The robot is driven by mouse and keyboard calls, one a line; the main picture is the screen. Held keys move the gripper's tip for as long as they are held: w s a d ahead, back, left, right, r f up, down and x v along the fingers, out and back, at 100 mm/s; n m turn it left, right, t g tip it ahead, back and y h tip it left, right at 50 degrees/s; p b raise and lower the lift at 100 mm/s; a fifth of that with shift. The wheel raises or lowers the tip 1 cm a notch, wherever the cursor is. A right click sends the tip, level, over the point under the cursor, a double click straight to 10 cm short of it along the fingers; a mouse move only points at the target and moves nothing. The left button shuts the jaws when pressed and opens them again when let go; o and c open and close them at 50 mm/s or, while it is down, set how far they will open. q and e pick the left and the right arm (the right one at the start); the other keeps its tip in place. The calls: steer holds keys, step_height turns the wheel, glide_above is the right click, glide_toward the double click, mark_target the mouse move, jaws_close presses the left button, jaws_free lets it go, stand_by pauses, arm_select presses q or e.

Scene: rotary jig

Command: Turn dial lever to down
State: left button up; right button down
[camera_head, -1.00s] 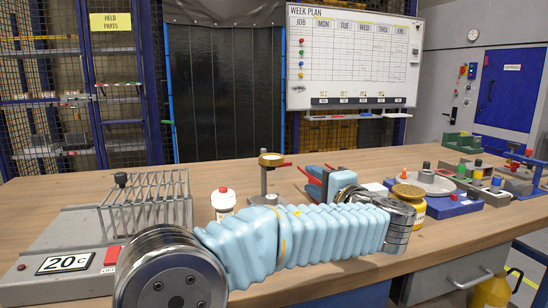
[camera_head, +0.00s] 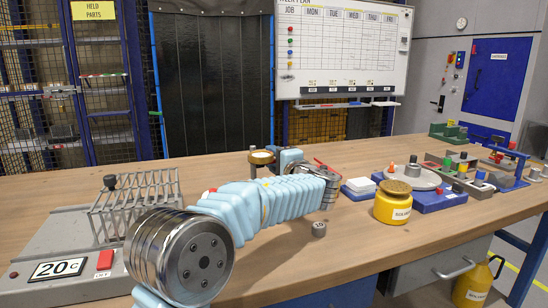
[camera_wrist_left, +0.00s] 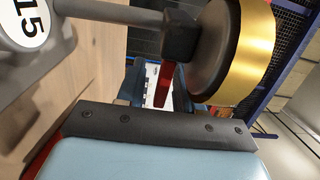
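The dial (camera_head: 262,157) is a round brass-rimmed disc on a grey stand, behind my left forearm in the head view; the forearm hides its lower part. In the left wrist view its gold rim (camera_wrist_left: 252,50) is close at upper right. The red lever (camera_wrist_left: 166,84) extends from a dark hub beside it. My left gripper (camera_wrist_left: 156,92) is at the lever, its blue fingers apart on either side; I cannot tell whether they touch it. In the head view my left gripper (camera_head: 291,159) is partly hidden by its wrist. My right gripper is not in view.
A grey fixture with a wire rack (camera_head: 135,203) stands at left. A blue-based turntable (camera_head: 430,198) lies beyond.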

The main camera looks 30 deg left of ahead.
arm_select(q)
jaws_close()
steer(key=shift+f, duration=0.15)
steer(key=shift+f+m+b, duration=0.25)
steer(key=shift+m+b, duration=0.1)
steer(key=shift+m, duration=0.55)
steer(key=shift+s+a+f+m, duration=0.1)
steer(key=shift+f+m, duration=0.2)
steer(key=shift+m, duration=0.7)
steer(key=shift+s+f+m, duration=0.1)
steer(key=shift+f+m, duration=0.2)
steer(key=shift+m, duration=0.7)
steer(key=shift+f, duration=0.1)
jaws_free()
